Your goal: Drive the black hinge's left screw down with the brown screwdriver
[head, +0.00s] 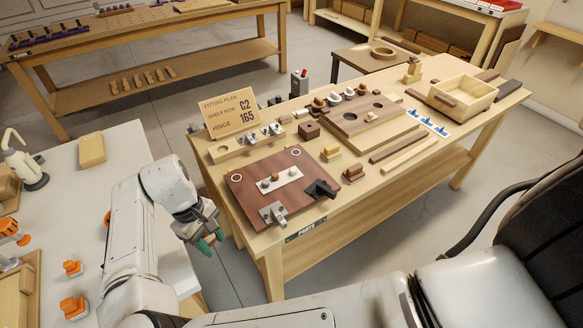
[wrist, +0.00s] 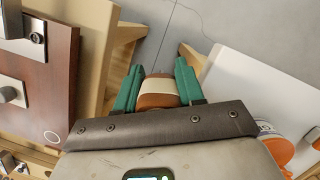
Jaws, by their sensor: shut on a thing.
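The black hinge (head: 320,189) lies at the right front of the dark brown board (head: 250,166); its screws are too small and dark to make out. It does not show in the wrist view. My gripper (head: 212,240) hangs beside the bench's left end, off the board and apart from the hinge. In the wrist view, the green fingers of my gripper (wrist: 157,90) are shut on a brown handle with a cream band, which looks like the brown screwdriver (wrist: 158,92).
The board also bears a silver hinge (head: 273,213) and a white plate (head: 287,177) with a brown knob. Behind it stand a sign (head: 232,114) and a wooden rack (head: 228,151). A white table (head: 110,160) is at left, a black chair (head: 540,225) at right.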

